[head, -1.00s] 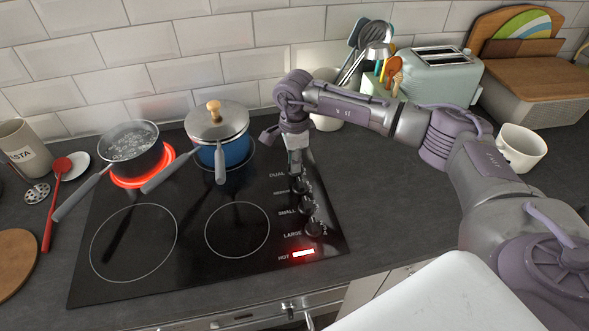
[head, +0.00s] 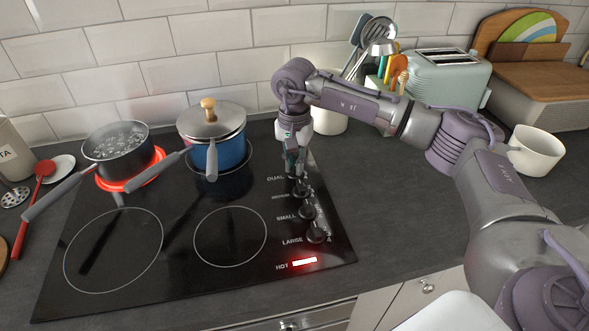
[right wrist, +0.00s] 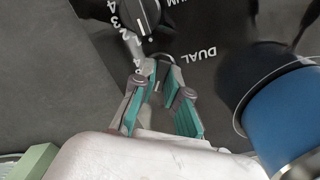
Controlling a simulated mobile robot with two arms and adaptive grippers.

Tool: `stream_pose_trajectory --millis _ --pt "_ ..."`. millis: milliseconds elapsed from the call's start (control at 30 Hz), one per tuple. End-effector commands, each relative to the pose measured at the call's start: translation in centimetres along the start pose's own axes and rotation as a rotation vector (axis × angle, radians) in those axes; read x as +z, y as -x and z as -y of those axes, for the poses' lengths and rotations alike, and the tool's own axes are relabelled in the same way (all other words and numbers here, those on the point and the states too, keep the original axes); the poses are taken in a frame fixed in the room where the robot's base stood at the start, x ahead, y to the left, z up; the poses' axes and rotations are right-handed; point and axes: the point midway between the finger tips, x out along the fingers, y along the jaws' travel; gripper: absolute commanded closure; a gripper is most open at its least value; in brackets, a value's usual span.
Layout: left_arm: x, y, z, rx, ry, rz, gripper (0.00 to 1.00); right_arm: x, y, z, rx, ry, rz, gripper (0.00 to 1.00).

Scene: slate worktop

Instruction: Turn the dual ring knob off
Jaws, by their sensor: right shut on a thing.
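The dual ring knob (right wrist: 157,86) is the one by the DUAL label, at the back of the knob column on the black glass cooktop (head: 180,255). My right gripper (head: 293,167) points down over it from behind and is shut on it. In the right wrist view the two teal-lined fingers (right wrist: 157,83) sit on either side of the knob and hide most of it. Its pointer setting cannot be read clearly. The back-left burner (head: 130,180) glows red under a steaming pot. The HOT light (head: 304,262) is lit red. My left gripper is out of view.
The medium knob (right wrist: 140,14) is close to the fingertips; small (head: 307,211) and large (head: 317,232) knobs lie nearer the front. A blue lidded pot (head: 228,152) stands left of my gripper. A utensil holder (head: 330,118) is behind it.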

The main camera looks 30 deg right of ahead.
Motion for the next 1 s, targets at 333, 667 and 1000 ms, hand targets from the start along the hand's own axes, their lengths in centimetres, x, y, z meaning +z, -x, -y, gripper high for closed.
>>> stream_pose_trajectory --millis 333,667,1000 --pt "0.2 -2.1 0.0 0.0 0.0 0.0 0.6 -0.1 -0.1 0.0 -0.002 0.314 -0.001 1.0" --pt "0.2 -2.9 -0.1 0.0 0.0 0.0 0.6 0.0 0.0 0.0 -0.002 0.527 -0.001 1.0" --pt "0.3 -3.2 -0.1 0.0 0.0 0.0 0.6 0.0 0.1 0.0 -0.001 0.613 -0.001 1.0"
